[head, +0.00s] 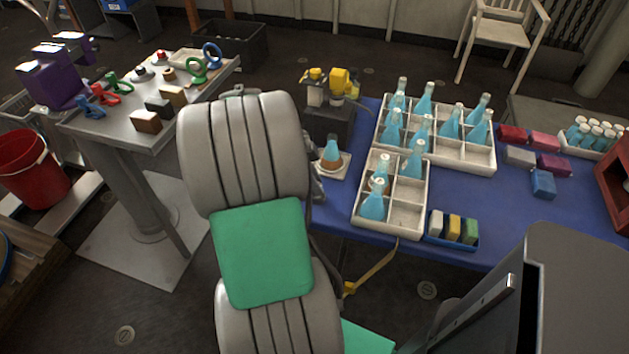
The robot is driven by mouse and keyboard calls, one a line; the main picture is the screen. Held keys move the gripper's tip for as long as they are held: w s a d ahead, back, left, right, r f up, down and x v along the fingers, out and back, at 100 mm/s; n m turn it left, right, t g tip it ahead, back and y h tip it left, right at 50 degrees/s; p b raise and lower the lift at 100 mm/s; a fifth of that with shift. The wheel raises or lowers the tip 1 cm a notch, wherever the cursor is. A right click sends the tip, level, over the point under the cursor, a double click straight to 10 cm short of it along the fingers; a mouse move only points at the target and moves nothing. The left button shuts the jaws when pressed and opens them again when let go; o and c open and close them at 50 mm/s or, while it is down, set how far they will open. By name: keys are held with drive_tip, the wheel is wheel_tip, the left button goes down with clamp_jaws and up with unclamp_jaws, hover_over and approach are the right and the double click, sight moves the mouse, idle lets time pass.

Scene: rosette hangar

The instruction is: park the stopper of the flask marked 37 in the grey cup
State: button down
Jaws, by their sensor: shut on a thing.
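Several blue flasks stand in a white divided tray (466,163) on the blue table. One front flask (373,207) shows a small round pale mark near its top. Another (416,160) stands behind it. I cannot read any number, so I cannot tell which is the flask marked 37. Which flasks carry a stopper is too small to tell. A flask with blue above and orange-brown below (331,153) stands apart on a small pale plate, left of the tray. I cannot make out the grey cup.
A blue bin with coloured blocks (452,243) sits before the tray. Coloured blocks (520,155) and a rack of vials (594,150) lie to its right. A metal side table (130,130) with small tools stands left, near a red bucket (30,166).

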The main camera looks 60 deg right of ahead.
drive_tip(key=shift+f, duration=0.1)
idle(0.3)
drive_tip(key=shift+f+b, duration=0.45)
drive_tip(key=shift+b, duration=0.05)
drive_tip(key=c, duration=1.1)
unclamp_jaws()
drive_tip(key=o, duration=0.5)
drive_tip(key=shift+c, duration=0.2)
drive_tip(key=shift+r, duration=0.1)
